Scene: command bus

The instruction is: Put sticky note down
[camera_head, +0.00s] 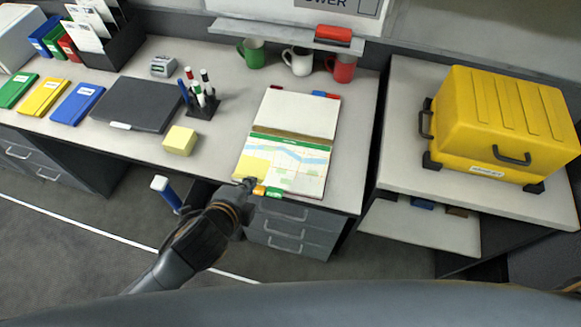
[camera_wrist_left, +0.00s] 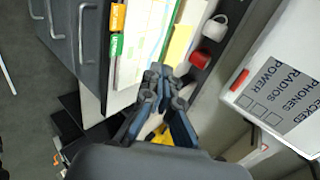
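A yellow sticky note (camera_head: 252,167) shows over the lower left corner of the map page of an open binder (camera_head: 296,113) on the desk. My left gripper (camera_head: 247,184) is at the note's near edge, with its fingers closed together there. In the left wrist view the fingertips (camera_wrist_left: 166,78) meet at the end of the yellow note (camera_wrist_left: 179,46). I cannot tell whether the note lies flat on the page or is just above it. A thick yellow sticky note pad (camera_head: 180,140) sits farther left on the desk. My right gripper is not in view.
A pen holder (camera_head: 203,101) and a dark closed case (camera_head: 137,104) stand left of the binder. Green, white and red mugs (camera_head: 299,61) stand behind it under a shelf. A yellow case (camera_head: 501,122) sits on the right table. Coloured tabs (camera_head: 266,192) stick out at the binder's near edge.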

